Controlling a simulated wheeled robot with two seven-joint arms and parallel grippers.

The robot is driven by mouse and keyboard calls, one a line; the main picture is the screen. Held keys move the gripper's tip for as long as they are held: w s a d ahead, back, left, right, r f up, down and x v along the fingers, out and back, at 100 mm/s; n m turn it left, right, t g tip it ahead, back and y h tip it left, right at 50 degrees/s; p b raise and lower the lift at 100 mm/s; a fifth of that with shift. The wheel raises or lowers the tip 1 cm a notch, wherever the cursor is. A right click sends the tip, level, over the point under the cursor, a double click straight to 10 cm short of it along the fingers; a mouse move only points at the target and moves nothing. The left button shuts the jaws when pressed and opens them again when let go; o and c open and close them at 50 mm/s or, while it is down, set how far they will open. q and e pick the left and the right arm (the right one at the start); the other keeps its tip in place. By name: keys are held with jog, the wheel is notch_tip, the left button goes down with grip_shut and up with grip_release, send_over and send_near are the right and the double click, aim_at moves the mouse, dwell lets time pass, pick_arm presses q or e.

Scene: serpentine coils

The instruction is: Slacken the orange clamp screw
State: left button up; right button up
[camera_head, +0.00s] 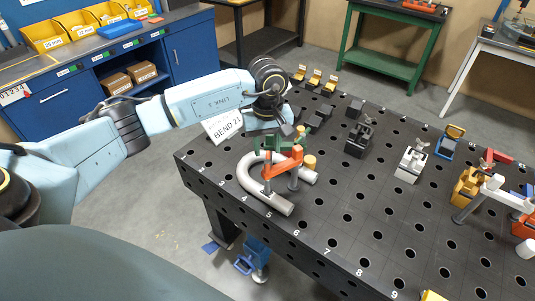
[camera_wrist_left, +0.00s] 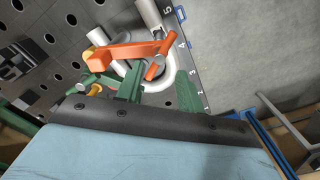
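The orange clamp (camera_head: 283,166) stands on the black holed table over a grey U-bent pipe (camera_head: 248,184). In the left wrist view the orange clamp arm (camera_wrist_left: 125,52) reaches to a small orange screw handle (camera_wrist_left: 156,68). My left gripper (camera_head: 279,143) is just above and behind the clamp in the head view. Its green fingers are apart in the left wrist view (camera_wrist_left: 160,82), with the screw handle showing beyond the gap between them. Contact with the handle cannot be made out. My right gripper is not in view.
The table (camera_head: 345,240) has bare room in front. A yellow-topped peg (camera_head: 309,162) is close beside the clamp. A "BEND 21" sign (camera_head: 224,126) stands behind it. Black blocks (camera_head: 358,138), a white clamp block (camera_head: 411,164) and a yellow clamp block (camera_head: 467,187) stand to the right.

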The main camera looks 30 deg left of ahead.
aim_at(268, 161)
pick_arm(q)
jog(key=shift+f+p, duration=0.3)
jog(key=shift+f, duration=2)
jog(key=shift+c, duration=0.2)
grip_shut()
